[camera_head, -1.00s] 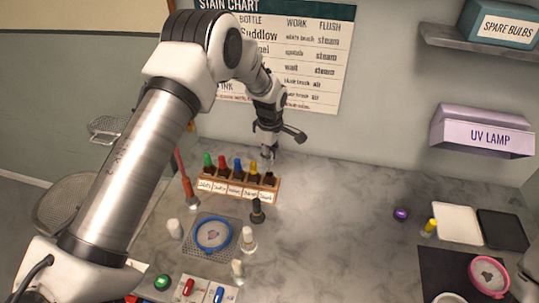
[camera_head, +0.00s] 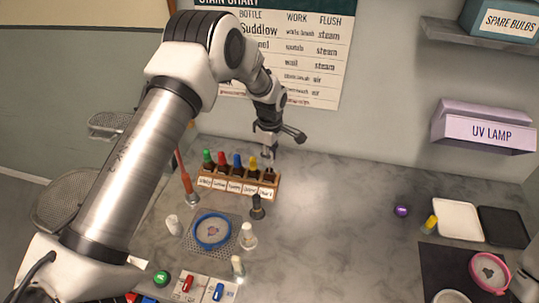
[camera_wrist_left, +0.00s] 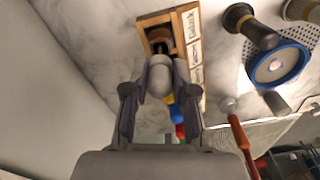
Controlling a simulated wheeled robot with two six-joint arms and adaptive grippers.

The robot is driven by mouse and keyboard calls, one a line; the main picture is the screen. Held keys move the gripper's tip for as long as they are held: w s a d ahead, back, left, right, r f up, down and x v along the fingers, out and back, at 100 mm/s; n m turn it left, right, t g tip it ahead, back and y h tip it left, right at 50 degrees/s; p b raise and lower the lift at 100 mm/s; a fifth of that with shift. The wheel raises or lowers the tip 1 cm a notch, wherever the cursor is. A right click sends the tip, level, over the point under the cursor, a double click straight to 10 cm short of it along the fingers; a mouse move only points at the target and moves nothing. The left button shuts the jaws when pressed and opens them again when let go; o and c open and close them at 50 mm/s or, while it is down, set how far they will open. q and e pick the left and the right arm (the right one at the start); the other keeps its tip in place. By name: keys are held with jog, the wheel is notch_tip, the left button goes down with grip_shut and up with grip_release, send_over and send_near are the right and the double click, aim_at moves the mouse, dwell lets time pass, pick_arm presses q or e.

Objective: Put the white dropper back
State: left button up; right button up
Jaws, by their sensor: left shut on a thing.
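My left gripper (camera_head: 268,146) is shut on the white dropper (camera_wrist_left: 160,78). The dropper's pale bulb shows between the fingers in the left wrist view. In the head view the gripper is just above the right end of the wooden bottle rack (camera_head: 228,189). A dark open bottle (camera_wrist_left: 158,40) stands in that end slot, right by the dropper's far end. I cannot tell whether the dropper tip is inside its neck. The other rack bottles carry green (camera_head: 208,156), red (camera_head: 222,157), blue (camera_head: 238,160) and yellow (camera_head: 253,163) droppers. My right gripper is not visible.
A dark bottle (camera_head: 257,207) stands in front of the rack. A blue hoop (camera_head: 212,231) lies on a perforated mat among white bottles. A red-handled tool (camera_head: 184,180) is left of the rack.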

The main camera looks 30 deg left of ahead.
pick_arm(q)
jog(key=shift+f, duration=0.1)
jog(key=shift+f+b, duration=0.55)
jog(key=shift+f, duration=0.45)
jog(key=shift+f, duration=0.15)
jog(key=shift+f, duration=0.4)
jog(key=o, duration=0.9)
